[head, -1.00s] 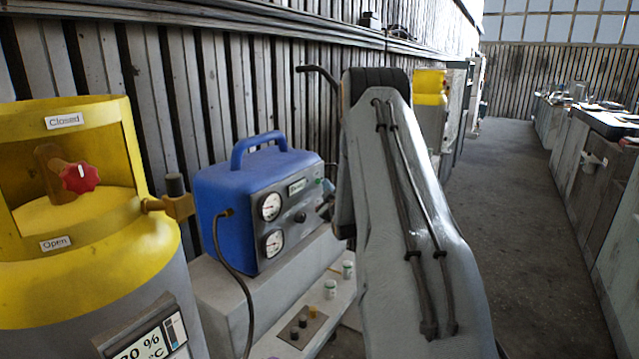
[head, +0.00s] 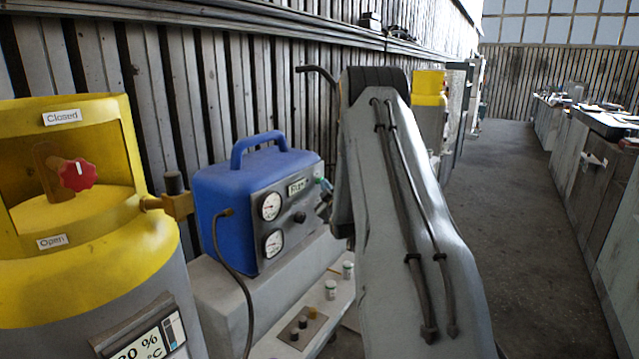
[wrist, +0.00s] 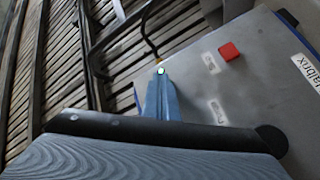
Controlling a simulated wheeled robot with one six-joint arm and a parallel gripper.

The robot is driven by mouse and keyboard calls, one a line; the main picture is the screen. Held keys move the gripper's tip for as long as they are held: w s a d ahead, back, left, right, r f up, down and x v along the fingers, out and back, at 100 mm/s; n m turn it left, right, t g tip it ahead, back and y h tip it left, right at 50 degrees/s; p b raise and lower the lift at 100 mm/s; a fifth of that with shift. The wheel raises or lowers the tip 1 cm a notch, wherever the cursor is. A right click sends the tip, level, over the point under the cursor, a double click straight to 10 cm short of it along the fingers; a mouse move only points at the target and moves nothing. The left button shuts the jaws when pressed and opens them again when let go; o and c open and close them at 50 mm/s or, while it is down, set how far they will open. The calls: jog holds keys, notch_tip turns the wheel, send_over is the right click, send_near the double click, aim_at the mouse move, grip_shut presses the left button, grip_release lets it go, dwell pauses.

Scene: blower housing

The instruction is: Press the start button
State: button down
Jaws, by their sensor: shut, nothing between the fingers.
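The blue machine (head: 250,200) has two round gauges, a black knob and a small lit display (head: 300,186) on its front panel. In the wrist view, the start button (wrist: 160,70) is a small green-lit spot on the grey panel (wrist: 200,85). My gripper (wrist: 161,82) is shut and empty. Its blue fingertips end right at the green button and hide part of it. I cannot tell whether they are pressing it. A square red button (wrist: 228,52) lies to the right. In the head view, my fingertips are at the panel's right edge, mostly hidden behind my arm.
A yellow-topped cylinder (head: 80,250) with a red valve knob (head: 78,174) stands left of the machine. A dark hose (head: 232,275) hangs in front. Small bottles (head: 331,289) stand on the ledge below. The aisle floor (head: 530,220) on the right is clear.

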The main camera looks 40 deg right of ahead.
jog(key=shift+s+d, duration=0.1)
jog(key=shift+s, duration=0.3)
jog(key=shift+s+d+p, duration=0.2)
jog(key=shift+s+d, duration=0.2)
jog(key=shift+s, duration=0.5)
jog(key=shift+s+d+p, duration=0.2)
jog(key=shift+s+d, duration=0.15)
jog(key=shift+s, duration=0.6)
jog(key=shift+s+d+p, duration=0.2)
jog(key=shift+s+d, duration=0.2)
jog(key=shift+s, duration=0.5)
